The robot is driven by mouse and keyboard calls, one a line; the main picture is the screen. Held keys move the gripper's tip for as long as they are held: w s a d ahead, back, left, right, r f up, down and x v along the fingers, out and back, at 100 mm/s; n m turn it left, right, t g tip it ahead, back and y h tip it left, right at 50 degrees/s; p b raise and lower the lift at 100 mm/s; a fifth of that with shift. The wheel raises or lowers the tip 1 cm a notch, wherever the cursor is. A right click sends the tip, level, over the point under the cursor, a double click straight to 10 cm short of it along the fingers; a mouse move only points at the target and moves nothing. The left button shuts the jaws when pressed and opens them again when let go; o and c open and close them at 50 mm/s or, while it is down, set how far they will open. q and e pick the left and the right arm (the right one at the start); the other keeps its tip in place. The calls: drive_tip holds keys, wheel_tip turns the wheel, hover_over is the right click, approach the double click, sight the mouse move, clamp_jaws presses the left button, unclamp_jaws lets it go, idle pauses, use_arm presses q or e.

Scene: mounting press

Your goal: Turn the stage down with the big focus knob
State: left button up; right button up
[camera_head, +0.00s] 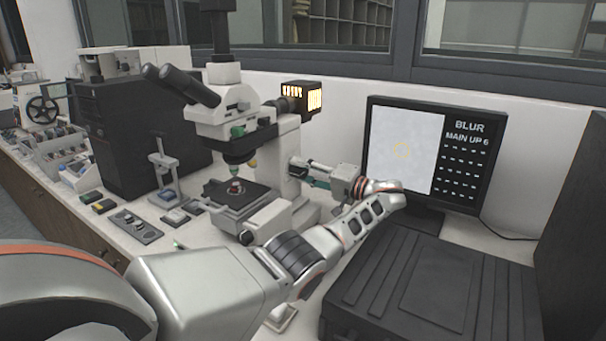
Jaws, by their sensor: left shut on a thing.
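The white microscope (285,190) stands on the counter with its dark stage (228,205) under the objectives. A small sample with a red spot (236,188) sits on the stage. My left arm reaches across the front and bends back so that my left gripper (300,170) points left at the microscope's right side. It is shut at the place of the big focus knob, which the fingers and the microscope body hide almost wholly. My right gripper is not in view.
A black case (415,290) fills the counter at the front right. A black box (135,130) and small parts stand left of the microscope.

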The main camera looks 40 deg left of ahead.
use_arm(q)
drive_tip(key=shift+f, duration=0.1)
drive_tip(key=o, duration=1.1)
drive_tip(key=shift+s+a, duration=0.1)
drive_tip(key=d, duration=0.7)
drive_tip(key=shift+w+d, duration=0.3)
drive_tip(key=shift+w, duration=0.15)
drive_tip(key=shift+s+a+f, duration=0.1)
drive_tip(key=shift+a, duration=0.05)
